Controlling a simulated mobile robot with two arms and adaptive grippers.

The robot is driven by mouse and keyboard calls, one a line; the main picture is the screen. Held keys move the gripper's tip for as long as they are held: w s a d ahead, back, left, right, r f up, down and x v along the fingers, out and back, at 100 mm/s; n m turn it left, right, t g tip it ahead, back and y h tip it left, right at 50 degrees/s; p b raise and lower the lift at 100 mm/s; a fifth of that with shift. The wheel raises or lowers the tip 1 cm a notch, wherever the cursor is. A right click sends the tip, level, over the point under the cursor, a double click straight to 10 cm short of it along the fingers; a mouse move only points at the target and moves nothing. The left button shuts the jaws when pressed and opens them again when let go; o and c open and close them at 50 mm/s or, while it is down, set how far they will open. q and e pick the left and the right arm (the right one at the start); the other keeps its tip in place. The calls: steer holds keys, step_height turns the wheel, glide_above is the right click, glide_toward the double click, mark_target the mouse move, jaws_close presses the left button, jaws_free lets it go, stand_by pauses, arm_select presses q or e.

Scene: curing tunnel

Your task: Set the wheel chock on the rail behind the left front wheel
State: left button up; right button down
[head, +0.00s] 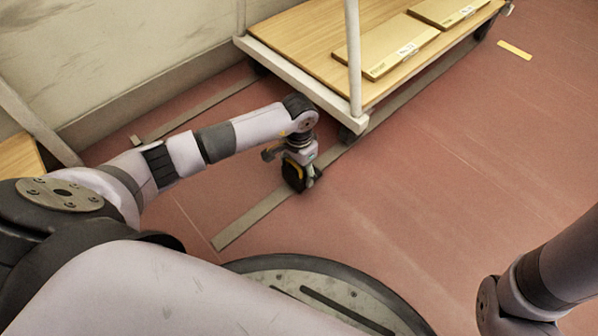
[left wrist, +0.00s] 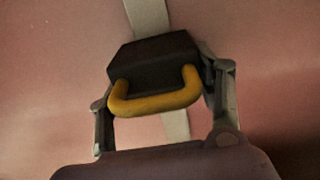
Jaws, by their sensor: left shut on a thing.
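My left gripper (head: 299,178) is shut on the wheel chock (head: 292,174), a dark block. In the left wrist view, the chock (left wrist: 155,60) shows its yellow handle (left wrist: 155,97) between my two fingers (left wrist: 160,108). The chock is over the grey rail (head: 250,215), on the near side of the cart's closest corner wheel (head: 348,135), with a gap between them. The rail also runs under the chock in the left wrist view (left wrist: 176,126). I cannot tell whether the chock touches the rail. My right gripper is out of view.
The cart has a wooden deck (head: 300,50), a white frame edge (head: 290,80) and a white upright (head: 353,60). Flat boxes (head: 392,48) lie on the deck. A second rail (head: 200,108) runs near the wall.

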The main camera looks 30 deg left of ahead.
arm_select(q)
steer(key=shift+r, duration=0.1)
steer(key=o, duration=1.5)
steer(key=shift+f, duration=0.2)
steer(key=shift+r, duration=0.1)
step_height(320, 180, up, 12)
steer(key=p, duration=0.8)
steer(key=shift+r+p, duration=0.1)
steer(key=shift+p, duration=0.3)
